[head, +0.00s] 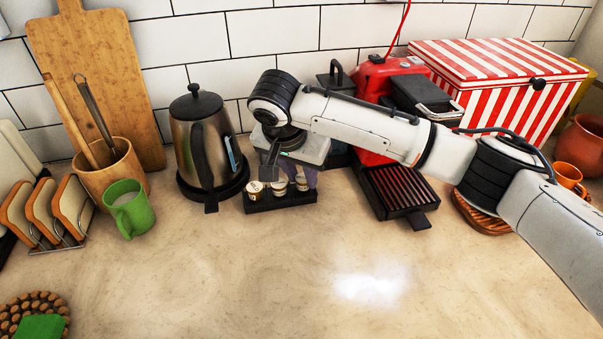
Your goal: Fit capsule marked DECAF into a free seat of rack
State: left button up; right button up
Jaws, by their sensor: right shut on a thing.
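A low black rack (283,202) stands on the counter right of the kettle. Several small capsules with pale, gold-edged lids, such as the left one (255,188), show in or over its row. Their print is too small to read, so I cannot tell which is marked DECAF. My right gripper (271,172) reaches in from the right and points down over the rack. It is shut on what seems to be a capsule, mostly hidden by the fingers. I cannot tell whether the held capsule touches the rack. My left gripper is not in view.
A steel kettle (200,145) stands close left of the rack. A red coffee machine (375,75) with a black drip tray (398,190) stands to the right, partly behind my arm. A green mug (130,210) is further left. The front counter (240,275) is clear.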

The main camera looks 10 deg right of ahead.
jog(key=o, duration=1)
jog(key=shift+f, duration=0.1)
jog(key=shift+o, duration=0.2)
jog(key=v, duration=1.2)
jog(key=shift+r+p, duration=0.2)
jog(key=shift+p, duration=0.1)
jog(key=shift+w, duration=0.15)
